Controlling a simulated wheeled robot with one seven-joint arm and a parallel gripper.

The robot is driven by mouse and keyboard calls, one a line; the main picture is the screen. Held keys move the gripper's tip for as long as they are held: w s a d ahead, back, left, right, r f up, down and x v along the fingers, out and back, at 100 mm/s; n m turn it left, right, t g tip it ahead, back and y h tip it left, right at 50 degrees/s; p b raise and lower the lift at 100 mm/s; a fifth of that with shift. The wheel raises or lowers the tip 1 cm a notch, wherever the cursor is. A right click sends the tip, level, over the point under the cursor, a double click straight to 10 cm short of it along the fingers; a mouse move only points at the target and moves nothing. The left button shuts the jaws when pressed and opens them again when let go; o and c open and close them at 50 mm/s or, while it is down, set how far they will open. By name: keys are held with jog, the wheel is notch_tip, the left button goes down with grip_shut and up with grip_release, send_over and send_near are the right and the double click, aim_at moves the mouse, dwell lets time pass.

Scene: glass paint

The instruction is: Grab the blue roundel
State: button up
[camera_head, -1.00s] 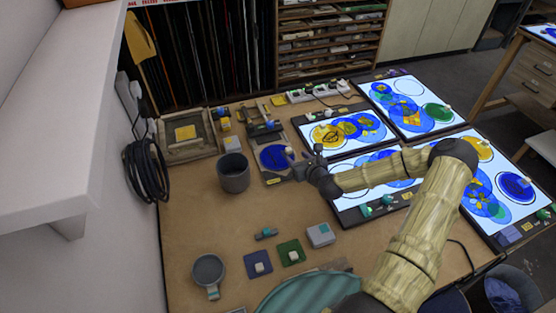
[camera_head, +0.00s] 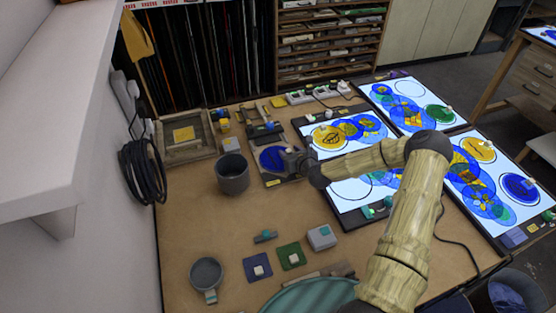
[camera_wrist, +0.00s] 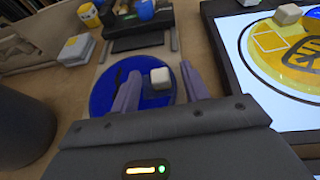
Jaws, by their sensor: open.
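A blue roundel (camera_head: 269,157) lies flat on a dark board near the back middle of the table. In the wrist view the blue disc (camera_wrist: 103,93) carries a small white cube knob (camera_wrist: 160,78). My gripper (camera_head: 290,160) is at the roundel's right side in the head view and hides part of it. In the wrist view my gripper's two fingers (camera_wrist: 161,84) are apart over the disc, with the knob showing between their tips. I cannot tell whether they touch it. Another blue roundel (camera_head: 519,188) lies on the right light panel.
A grey cup (camera_head: 232,175) stands just left of the roundel. Lit panels with coloured glass, including a yellow roundel (camera_head: 328,138), lie to the right. A wooden tray (camera_head: 173,149) is at the back left. The table's left middle is clear.

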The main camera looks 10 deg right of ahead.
dwell(0.4)
grip_shut()
jog(key=shift+r, duration=0.15)
notch_tip(320, 180, up, 10)
jog(key=p, duration=0.6)
dwell(0.3)
